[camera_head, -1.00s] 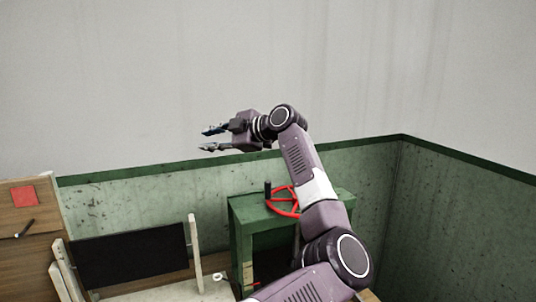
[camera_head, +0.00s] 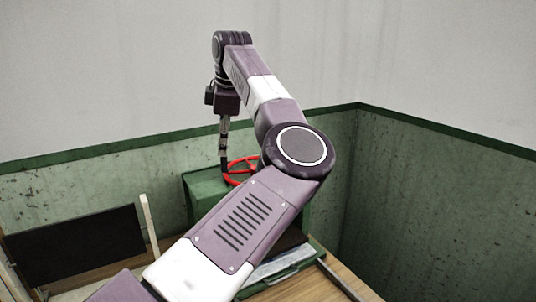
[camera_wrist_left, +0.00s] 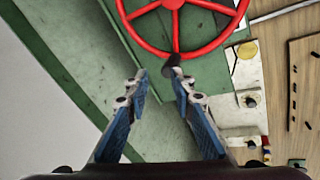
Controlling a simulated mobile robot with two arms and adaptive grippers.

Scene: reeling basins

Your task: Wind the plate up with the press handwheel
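The red press handwheel (camera_head: 243,163) lies flat on top of the green press (camera_head: 204,188), partly hidden behind my left arm. In the left wrist view the handwheel (camera_wrist_left: 177,28) fills the top, with its dark upright handle (camera_wrist_left: 174,61) at the near rim. My left gripper (camera_head: 224,160) points down at the wheel's left side. In the wrist view the left gripper (camera_wrist_left: 157,80) is open, its blue-padded fingers apart with nothing between them. The handle is just beyond the right fingertip; I cannot tell if they touch. I cannot make out the plate. My right gripper is not in view.
A black panel (camera_head: 75,245) with pale posts stands left of the press. A green tray-like edge (camera_head: 282,270) lies on the wooden bench in front. White blocks (camera_wrist_left: 250,99) and a wooden board (camera_wrist_left: 306,80) are right of the press. Walls close in behind and right.

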